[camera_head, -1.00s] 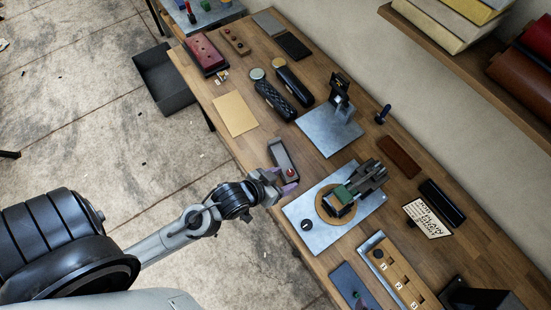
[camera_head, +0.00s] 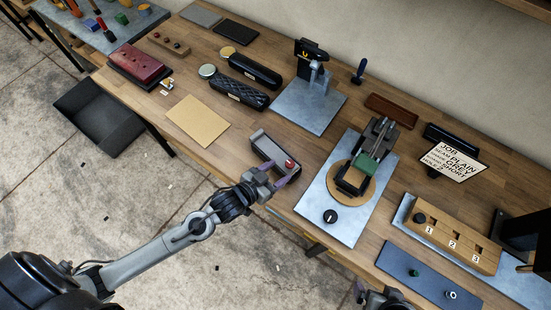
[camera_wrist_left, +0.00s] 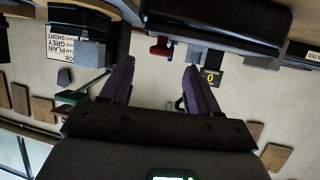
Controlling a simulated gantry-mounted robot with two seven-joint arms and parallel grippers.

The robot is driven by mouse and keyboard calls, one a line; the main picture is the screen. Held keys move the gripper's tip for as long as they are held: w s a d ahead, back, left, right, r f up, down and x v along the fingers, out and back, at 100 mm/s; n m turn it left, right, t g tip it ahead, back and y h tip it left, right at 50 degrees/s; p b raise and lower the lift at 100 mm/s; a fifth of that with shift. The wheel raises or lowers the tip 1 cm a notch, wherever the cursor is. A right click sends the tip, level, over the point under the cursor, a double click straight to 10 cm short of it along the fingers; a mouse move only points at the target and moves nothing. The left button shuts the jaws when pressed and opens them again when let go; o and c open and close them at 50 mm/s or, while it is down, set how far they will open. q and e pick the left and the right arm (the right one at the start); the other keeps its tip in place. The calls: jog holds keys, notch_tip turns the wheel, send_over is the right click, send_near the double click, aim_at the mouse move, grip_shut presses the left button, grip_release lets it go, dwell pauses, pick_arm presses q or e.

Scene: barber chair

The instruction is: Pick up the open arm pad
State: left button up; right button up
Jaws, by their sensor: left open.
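A long grey, open-topped pad (camera_head: 261,143), which looks like the open arm pad, lies near the front edge of the workbench, with a red part (camera_head: 290,164) at its right end. My left gripper (camera_head: 270,178) is open and empty at the pad's front side, near the red end; I cannot tell whether it touches. In the left wrist view, which is upside down, the pad (camera_wrist_left: 215,22) is a large dark shape beyond the fingers (camera_wrist_left: 158,80), with the red part (camera_wrist_left: 162,48) between them. At the bottom edge a piece of my other arm shows; its jaws are unclear.
A metal plate with a clamp fixture (camera_head: 334,199) stands just right of the pad. A tan sheet (camera_head: 198,120), a quilted black pad (camera_head: 234,93) and a smooth black pad (camera_head: 254,70) lie to the left. A metal stand (camera_head: 307,104) is behind. Bare wood surrounds the pad's left end.

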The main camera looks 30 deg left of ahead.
aim_at(288, 165)
pick_arm(q)
jog(key=shift+x, duration=3.55)
jog(key=shift+f, duration=0.15)
grip_shut()
